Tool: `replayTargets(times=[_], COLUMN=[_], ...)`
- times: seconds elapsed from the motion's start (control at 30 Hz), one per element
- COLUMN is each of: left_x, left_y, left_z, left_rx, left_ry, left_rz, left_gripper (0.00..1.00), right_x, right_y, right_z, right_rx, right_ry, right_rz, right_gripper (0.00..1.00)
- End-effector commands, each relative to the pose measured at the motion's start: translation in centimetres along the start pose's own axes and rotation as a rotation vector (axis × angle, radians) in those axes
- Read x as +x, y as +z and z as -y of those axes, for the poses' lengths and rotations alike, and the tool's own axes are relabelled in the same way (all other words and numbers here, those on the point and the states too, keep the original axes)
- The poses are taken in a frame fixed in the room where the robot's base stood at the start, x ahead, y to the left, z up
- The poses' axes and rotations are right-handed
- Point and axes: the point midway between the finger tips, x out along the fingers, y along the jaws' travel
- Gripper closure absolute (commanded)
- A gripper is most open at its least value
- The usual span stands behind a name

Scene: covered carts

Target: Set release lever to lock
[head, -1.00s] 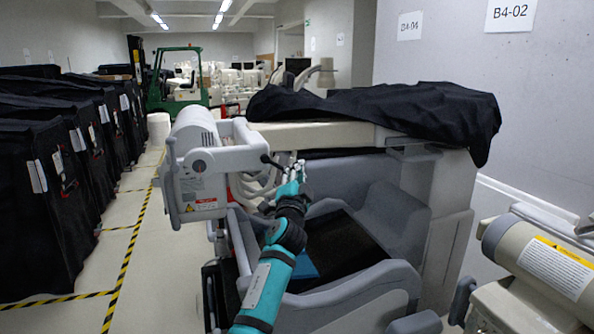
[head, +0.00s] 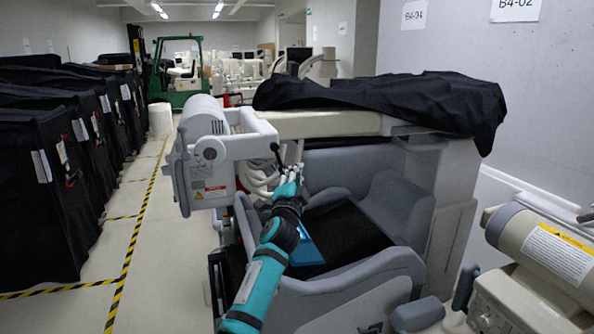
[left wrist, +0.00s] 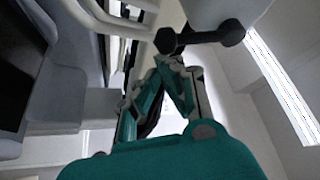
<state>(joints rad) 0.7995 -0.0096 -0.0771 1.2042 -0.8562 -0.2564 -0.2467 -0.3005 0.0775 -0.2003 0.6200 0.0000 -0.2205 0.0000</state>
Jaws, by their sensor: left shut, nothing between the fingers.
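The release lever (head: 277,153) appears as a small dark handle on the side of the grey-white machine head (head: 207,160). In the left wrist view it is a dark bar with rounded knobs (left wrist: 205,37), just beyond my fingertips. My left gripper (head: 291,176) is shut and empty, just below the lever. In the left wrist view the closed fingers (left wrist: 172,64) meet right beside the lever's left knob. I cannot tell whether they touch it. My right gripper is not in view.
White hoses (head: 262,184) hang beside my gripper. A grey seat-like body with a dark pad (head: 345,238) lies below my arm. A black cover (head: 390,102) drapes the top. Another beige machine (head: 540,250) stands at right. Clear floor with striped tape is at left.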

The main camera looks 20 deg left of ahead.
Motion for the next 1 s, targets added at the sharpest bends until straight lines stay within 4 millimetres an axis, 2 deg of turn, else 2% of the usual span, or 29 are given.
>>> replayTargets(times=[0.5, 1.0], left_x=[-0.8, -0.9], left_y=[1.5, 1.7], left_z=[-0.3, -0.2], left_rx=[0.001, -0.001], left_ry=[-0.001, -0.002], left_rz=[0.003, 0.002], left_gripper=[1.00, 1.00], right_x=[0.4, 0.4], right_y=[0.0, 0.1], right_z=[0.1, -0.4], right_rx=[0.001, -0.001], right_ry=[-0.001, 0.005], right_rz=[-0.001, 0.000], right_gripper=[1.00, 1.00])
